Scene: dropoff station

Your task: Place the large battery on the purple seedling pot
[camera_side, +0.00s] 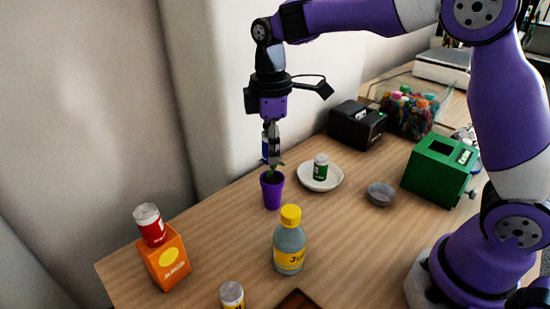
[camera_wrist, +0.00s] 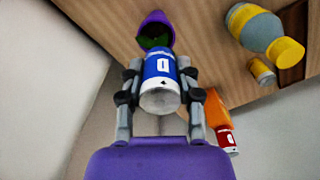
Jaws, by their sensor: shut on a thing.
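My gripper (camera_side: 271,150) is shut on a blue and white battery (camera_wrist: 160,68), the large battery, with one finger on each side of it. In the side view only a blue strip of the battery (camera_side: 265,148) shows beside the fingers. The purple seedling pot (camera_side: 272,192) stands upright on the table with a green seedling in it. The gripper and battery are right above the pot, close to the seedling's leaves. I cannot tell whether the battery touches them. In the wrist view the pot's rim (camera_wrist: 154,17) shows just beyond the battery.
A white dish (camera_side: 332,186) with a green-labelled can (camera_side: 320,167) is right of the pot. A yellow-capped bottle (camera_side: 289,248) stands in front. A red can (camera_side: 150,225) sits on an orange carton (camera_side: 166,262). A grey bowl (camera_side: 380,194), green box (camera_side: 438,170) and black box (camera_side: 357,125) stand farther right.

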